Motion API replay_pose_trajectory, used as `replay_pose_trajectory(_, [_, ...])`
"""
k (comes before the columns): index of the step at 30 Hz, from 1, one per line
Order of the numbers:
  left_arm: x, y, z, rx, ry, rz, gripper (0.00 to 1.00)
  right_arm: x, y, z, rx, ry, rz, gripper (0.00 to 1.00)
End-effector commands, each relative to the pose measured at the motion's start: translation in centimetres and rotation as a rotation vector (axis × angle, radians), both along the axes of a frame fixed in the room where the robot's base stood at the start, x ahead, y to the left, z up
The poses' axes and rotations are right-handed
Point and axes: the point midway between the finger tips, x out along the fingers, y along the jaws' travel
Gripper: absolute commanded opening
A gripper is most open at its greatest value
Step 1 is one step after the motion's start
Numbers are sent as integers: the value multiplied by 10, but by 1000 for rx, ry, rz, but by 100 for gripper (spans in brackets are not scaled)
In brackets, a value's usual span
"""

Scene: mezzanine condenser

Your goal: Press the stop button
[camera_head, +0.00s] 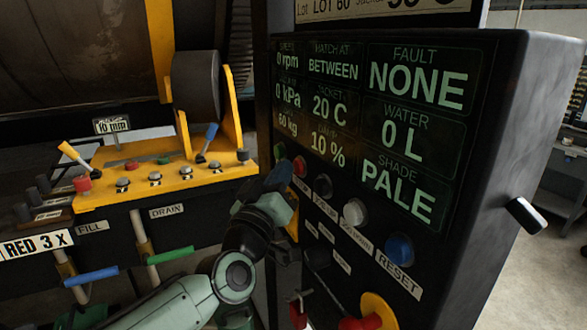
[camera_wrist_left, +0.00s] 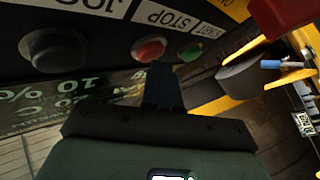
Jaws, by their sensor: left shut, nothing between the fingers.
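The stop button is the red button (camera_head: 299,166) on the dark control panel, beside the green button (camera_head: 280,152). In the left wrist view the red button (camera_wrist_left: 148,49) sits by an upside-down STOP label (camera_wrist_left: 167,19), with the green button (camera_wrist_left: 192,50) by the START label. My left gripper (camera_head: 282,177) is shut and empty, its fingers pointing at the panel close to the red button. In the left wrist view the shut fingertips (camera_wrist_left: 162,68) cover the lower right edge of the red button; I cannot tell whether they touch it. My right gripper is not in view.
Black, white and blue RESET buttons (camera_head: 399,249) follow the red one along the panel. A red knob on a yellow base (camera_head: 376,312) is lower down. A yellow console (camera_head: 160,180) with levers stands to the left. A black handle (camera_head: 525,215) sticks out from the panel's right side.

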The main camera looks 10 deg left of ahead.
Motion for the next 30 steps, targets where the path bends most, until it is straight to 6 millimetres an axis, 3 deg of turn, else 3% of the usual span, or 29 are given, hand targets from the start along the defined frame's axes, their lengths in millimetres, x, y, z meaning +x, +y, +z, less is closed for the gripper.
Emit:
replay_pose_trajectory(7, [-7,11,-2,1,-1,2,0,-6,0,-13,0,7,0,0])
replay_pose_trajectory(19, [-10,15,-1,0,0,1,0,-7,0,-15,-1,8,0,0])
replay_pose_trajectory(30, [-29,44,-4,0,-2,3,0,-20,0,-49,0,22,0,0])
